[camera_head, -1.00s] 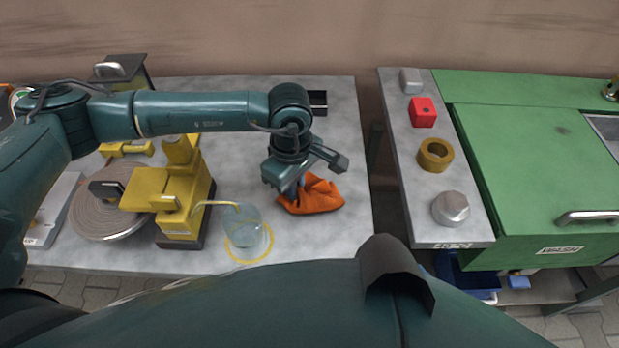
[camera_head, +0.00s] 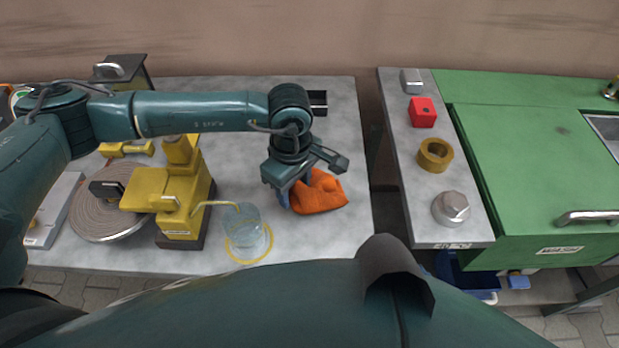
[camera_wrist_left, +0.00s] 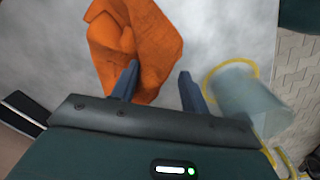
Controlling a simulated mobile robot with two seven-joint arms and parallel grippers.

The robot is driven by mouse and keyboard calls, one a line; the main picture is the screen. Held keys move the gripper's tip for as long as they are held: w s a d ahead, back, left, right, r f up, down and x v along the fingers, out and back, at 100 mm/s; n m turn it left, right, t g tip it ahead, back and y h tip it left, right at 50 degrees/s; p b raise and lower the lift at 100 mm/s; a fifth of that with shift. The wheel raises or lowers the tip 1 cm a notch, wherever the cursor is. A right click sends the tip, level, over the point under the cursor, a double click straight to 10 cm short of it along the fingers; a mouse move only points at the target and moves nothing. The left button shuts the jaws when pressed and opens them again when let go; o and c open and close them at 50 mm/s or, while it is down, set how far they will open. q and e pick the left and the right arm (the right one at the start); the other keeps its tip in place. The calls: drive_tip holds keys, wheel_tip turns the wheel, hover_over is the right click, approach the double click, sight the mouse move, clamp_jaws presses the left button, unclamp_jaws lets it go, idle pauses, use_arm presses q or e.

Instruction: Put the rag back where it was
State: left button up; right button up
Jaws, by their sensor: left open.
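The orange rag (camera_head: 320,194) lies crumpled on the grey bench top, right of the clear glass. It also shows in the left wrist view (camera_wrist_left: 140,45), at upper left. My left gripper (camera_head: 284,203) is low over the bench at the rag's left side. In the left wrist view my left gripper (camera_wrist_left: 158,80) has its fingers apart; one finger overlaps the rag's edge, the other is over bare bench. Whether the finger touches the rag cannot be told. My right gripper is not in view.
The clear glass (camera_head: 247,229) stands in a yellow ring near the bench's front edge, close to the gripper. A yellow machine (camera_head: 181,190) and a round coiled disc (camera_head: 98,222) are left. A grey shelf (camera_head: 425,194) with several parts is right, across a gap.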

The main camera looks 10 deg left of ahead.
use_arm(q)
drive_tip(key=s+a+r+p, duration=0.1)
drive_tip(key=s+r+p, duration=0.3)
drive_tip(key=r, duration=0.6)
drive_tip(key=shift+p, duration=0.7)
drive_tip(key=shift+w+f, duration=0.2)
drive_tip(key=shift+w, duration=0.2)
drive_tip(key=c, duration=0.3)
drive_tip(key=w, duration=0.1)
drive_tip(key=w+f, duration=0.1)
drive_tip(key=w, duration=0.1)
drive_tip(key=w+d+f, duration=0.1)
drive_tip(key=shift+w+f, duration=0.1)
drive_tip(key=shift+w, duration=0.3)
drive_tip(key=c, duration=0.7)
drive_tip(key=shift+s+f, duration=0.1)
drive_tip(key=shift+f, duration=1.25)
